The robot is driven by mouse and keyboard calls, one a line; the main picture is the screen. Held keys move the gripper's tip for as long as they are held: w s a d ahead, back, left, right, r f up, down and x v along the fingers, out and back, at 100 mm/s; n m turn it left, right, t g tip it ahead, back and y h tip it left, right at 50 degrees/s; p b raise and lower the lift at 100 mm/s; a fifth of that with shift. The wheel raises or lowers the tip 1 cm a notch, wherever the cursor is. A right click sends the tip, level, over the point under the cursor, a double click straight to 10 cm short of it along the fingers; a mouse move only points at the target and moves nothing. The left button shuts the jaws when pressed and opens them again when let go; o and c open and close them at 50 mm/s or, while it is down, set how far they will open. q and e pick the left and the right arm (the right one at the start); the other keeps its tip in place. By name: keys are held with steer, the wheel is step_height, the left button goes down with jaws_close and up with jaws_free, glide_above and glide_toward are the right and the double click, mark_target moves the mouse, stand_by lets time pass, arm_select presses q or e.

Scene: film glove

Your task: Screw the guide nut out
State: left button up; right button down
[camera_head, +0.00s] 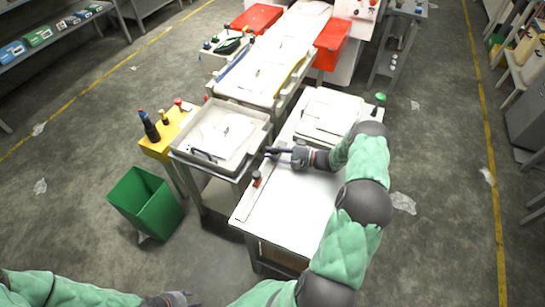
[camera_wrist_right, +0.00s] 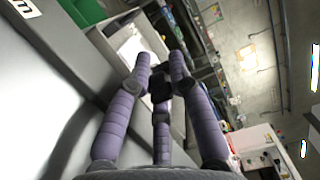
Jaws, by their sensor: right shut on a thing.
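My right gripper (camera_head: 274,153) reaches left over the white table (camera_head: 300,205), its fingers at the right edge of the tray unit (camera_head: 222,133). In the right wrist view its purple fingers (camera_wrist_right: 160,75) are closed around a small black piece (camera_wrist_right: 160,88), which looks like the guide nut. Its thread and seat are hidden by the fingers. My left gripper (camera_head: 180,299) is at the bottom edge, far from the tray unit; its fingers are too small and cut off to read.
A red-topped black knob (camera_head: 256,178) stands on the white table close to my right gripper. A yellow stand (camera_head: 165,140) with bottles and a green bin (camera_head: 146,202) are at the left. A white flat box (camera_head: 328,112) lies behind my right wrist.

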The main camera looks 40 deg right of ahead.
steer(key=shift+s+f+n+g+y+b, duration=0.1)
steer(key=shift+f+n+g+y+b, duration=0.25)
steer(key=shift+n+g+y+b, duration=0.5)
steer(key=shift+a, duration=0.1)
steer(key=c, duration=1.2)
jaws_free()
steer(key=shift+r, duration=0.1)
steer(key=shift+r, duration=0.15)
steer(key=shift+r, duration=0.25)
step_height(320, 180, up, 9)
steer(key=shift+r, duration=0.15)
